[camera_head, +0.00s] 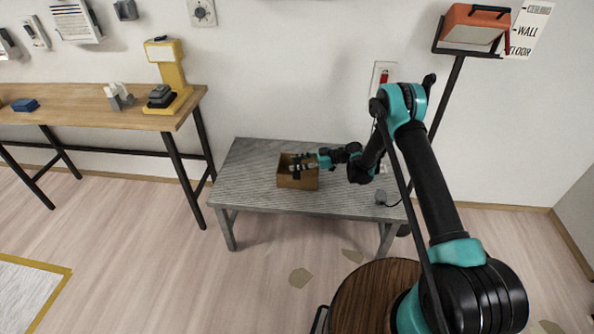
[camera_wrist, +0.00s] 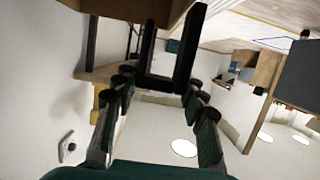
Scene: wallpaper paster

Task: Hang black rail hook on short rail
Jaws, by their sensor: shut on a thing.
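My gripper (camera_head: 302,163) is over the small wooden box on the grey table in the head view. In the wrist view my gripper (camera_wrist: 160,88) is shut on the black rail hook (camera_wrist: 188,46), a dark U-shaped piece whose arms point up in the picture. The hook is too small and dark to make out clearly in the head view. I cannot pick out a short rail in either view.
The open wooden box (camera_head: 298,183) stands on the grey ribbed table (camera_head: 240,185), whose left part is clear. A long wooden workbench (camera_head: 70,98) with a yellow stand (camera_head: 172,70) is at left. A red lamp (camera_head: 475,24) on a black pole stands at right.

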